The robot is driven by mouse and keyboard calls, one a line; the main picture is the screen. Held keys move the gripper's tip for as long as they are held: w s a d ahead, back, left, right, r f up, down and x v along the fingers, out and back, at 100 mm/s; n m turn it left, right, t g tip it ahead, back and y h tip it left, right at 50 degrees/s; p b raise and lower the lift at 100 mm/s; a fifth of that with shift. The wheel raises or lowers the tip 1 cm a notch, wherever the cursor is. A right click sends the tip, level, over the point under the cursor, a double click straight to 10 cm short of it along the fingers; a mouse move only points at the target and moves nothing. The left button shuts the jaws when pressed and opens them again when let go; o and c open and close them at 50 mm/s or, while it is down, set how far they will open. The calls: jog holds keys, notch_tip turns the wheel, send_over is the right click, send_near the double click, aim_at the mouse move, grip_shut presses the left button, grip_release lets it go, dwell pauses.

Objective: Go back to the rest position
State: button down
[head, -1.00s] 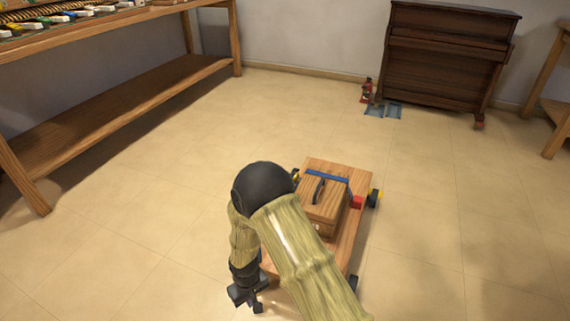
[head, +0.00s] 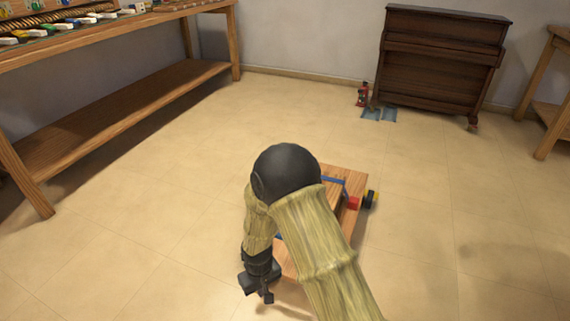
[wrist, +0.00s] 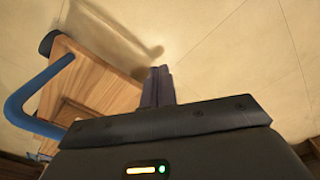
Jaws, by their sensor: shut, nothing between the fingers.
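A dark wooden piano (head: 440,62) stands against the back wall, with a small red object (head: 363,95) and blue pieces (head: 378,114) at its foot. A long wooden bench (head: 125,105) lines the left. Another wooden table (head: 550,90) is at right.

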jog(key=d+r+m+t+p, duration=0.1)
jog(key=d+r+m+p, duration=0.15)
jog(key=d+r, duration=0.55)
jog(key=d+r+m+p, duration=0.1)
jog(key=d+r+p, duration=0.3)
jog(key=r, duration=0.9)
jog(key=s+d+r+m+t+p, duration=0.1)
jog(key=s+d+r+p, duration=0.2)
jog(key=s+d+r, duration=0.35)
jog(key=s+d+r+m+p, duration=0.2)
jog(key=s+d+r+p, duration=0.15)
jog(key=r, duration=0.55)
jog(key=w+p+v, duration=0.2)
jog(key=p+v, duration=1)
jog(key=w+r+p+v, duration=0.1)
jog(key=w+p+v, duration=0.2)
jog(key=p+v, duration=0.9)
jog(key=w+p+v, duration=0.2)
jog(key=p+v, duration=1)
jog(key=p, duration=0.1)
jog(key=shift+w+r+p, duration=0.35)
jog(key=shift+w+r, duration=0.15)
jog(key=shift+w, duration=0.2)
jog(key=shift+a, duration=0.1)
